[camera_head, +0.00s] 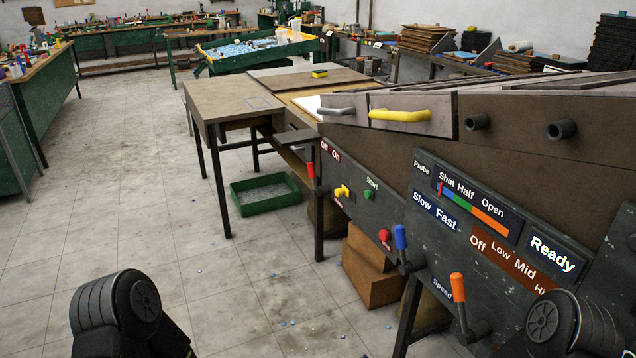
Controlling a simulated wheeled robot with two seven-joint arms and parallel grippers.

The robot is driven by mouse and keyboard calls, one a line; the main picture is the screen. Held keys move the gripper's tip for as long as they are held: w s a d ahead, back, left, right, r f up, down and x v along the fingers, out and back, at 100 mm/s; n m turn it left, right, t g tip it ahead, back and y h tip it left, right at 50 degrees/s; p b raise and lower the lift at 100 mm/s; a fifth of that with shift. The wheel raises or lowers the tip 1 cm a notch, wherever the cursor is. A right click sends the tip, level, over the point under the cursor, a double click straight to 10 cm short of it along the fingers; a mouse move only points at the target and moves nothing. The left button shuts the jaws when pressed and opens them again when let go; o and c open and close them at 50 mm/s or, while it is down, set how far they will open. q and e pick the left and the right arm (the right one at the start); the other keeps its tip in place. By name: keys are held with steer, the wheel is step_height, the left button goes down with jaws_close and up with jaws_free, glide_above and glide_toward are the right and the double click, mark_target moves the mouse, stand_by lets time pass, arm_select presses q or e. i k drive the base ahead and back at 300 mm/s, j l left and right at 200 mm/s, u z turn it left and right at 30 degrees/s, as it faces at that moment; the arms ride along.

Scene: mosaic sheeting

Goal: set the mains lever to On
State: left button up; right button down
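The lever with a red handle (311,169) sits at the left edge of the dark control panel (390,221), just below the small "Off On" label (330,150). I take it for the mains lever, though I cannot read a mains label. Its handle points up and stands nearer the "Off" word than the "On" word. Neither gripper shows in the head view. Only black rounded parts of my arms show at the bottom left and bottom right, well apart from the red lever.
A yellow knob (342,191), green button (369,194) and red button (384,235) are on the panel. Blue (400,237) and orange (458,287) levers stick out nearer me. Cardboard boxes (367,270) and a green tray (265,194) lie below. The floor at left is clear.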

mark_target(315, 192)
steer(key=i+z, duration=0.15)
steer(key=z, duration=0.45)
steer(key=i+j+z, duration=0.4)
steer(key=j, duration=0.25)
steer(key=i+j+z, duration=0.2)
steer(key=j, duration=0.2)
steer(key=i+j+z, duration=0.2)
steer(key=j, duration=0.2)
steer(key=i+j, duration=0.15)
steer(key=j, duration=0.25)
steer(key=i+j, duration=0.2)
steer(key=j, duration=0.15)
steer(key=i+j, duration=0.15)
steer(key=j, duration=0.25)
steer(key=i+j, duration=0.15)
steer(key=j, duration=0.2)
